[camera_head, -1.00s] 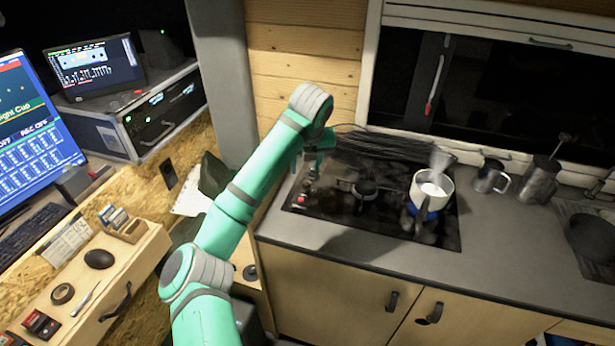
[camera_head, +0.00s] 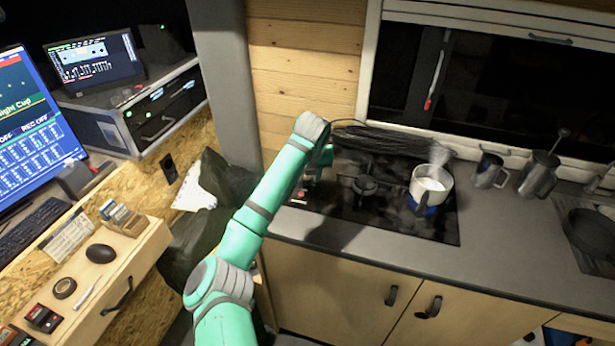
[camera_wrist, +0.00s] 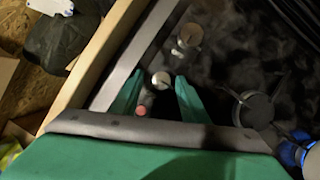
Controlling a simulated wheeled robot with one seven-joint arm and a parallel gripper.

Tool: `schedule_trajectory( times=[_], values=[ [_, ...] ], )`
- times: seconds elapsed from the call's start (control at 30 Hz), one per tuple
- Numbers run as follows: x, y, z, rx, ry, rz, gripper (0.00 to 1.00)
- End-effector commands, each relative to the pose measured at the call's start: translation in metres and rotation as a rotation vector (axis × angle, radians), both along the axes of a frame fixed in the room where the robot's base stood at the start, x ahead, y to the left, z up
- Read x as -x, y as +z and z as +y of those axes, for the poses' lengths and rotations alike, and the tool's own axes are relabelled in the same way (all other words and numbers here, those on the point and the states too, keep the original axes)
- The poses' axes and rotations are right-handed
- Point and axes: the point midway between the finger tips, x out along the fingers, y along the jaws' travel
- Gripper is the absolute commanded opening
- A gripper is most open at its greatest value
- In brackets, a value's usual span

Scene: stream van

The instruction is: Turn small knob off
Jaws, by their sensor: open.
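The black cooktop (camera_head: 390,222) is set in the grey counter. In the wrist view two silver knobs show on its left strip: a near knob (camera_wrist: 161,80) and a far knob (camera_wrist: 190,35). I cannot tell for sure which is the small one. My gripper (camera_wrist: 158,90) is open, its green fingers on either side of the near knob; contact is not clear. A red button (camera_wrist: 140,110) lies just below that knob. In the head view my gripper (camera_head: 318,165) is over the cooktop's left end, and my arm hides most of the knobs.
A white pot (camera_head: 433,186) stands on the right burner, with blue flame (camera_wrist: 290,153) showing. An empty burner (camera_head: 365,186) is left of it. Black wires (camera_head: 375,138) lie along the back. Metal mugs (camera_head: 489,171) stand right. Counter front is clear.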

Motion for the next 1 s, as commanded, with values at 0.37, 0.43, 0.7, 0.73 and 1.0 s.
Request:
schedule_trajectory(
  times=[0.37, 0.43, 0.7, 0.73, 1.0],
  values=[
    [0.0001, 0.0003, -0.0026, 0.000, -0.003, 0.000, 0.00],
    [0.0001, 0.0003, -0.0026, 0.000, -0.004, 0.000, 0.00],
    [-0.0003, 0.0011, -0.0009, -0.001, -0.056, -0.002, 0.00],
    [-0.0002, 0.0010, -0.0007, -0.001, -0.070, -0.001, 0.00],
    [-0.0003, 0.0015, 0.0005, -0.002, -0.263, -0.001, 0.00]
  ],
)
